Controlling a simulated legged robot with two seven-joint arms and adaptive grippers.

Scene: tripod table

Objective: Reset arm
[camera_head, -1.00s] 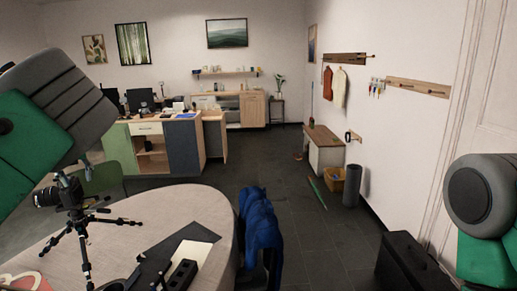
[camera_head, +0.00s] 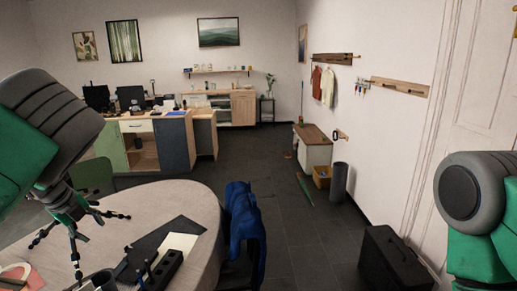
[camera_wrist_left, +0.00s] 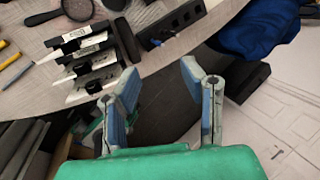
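My left arm comes in from the left in the head view, green and grey, over the left side of the round table (camera_head: 190,203). It hides most of what is behind it there. In the left wrist view my left gripper (camera_wrist_left: 158,68) has its two blue-grey fingers spread apart, with nothing between them. It hangs above the table's edge.
A blue jacket (camera_head: 243,225) hangs at the table's right edge. A black block with holes (camera_head: 163,268) and a dark mat (camera_head: 152,243) lie on the table. A black case (camera_head: 395,262) stands on the floor at right. The middle floor is clear.

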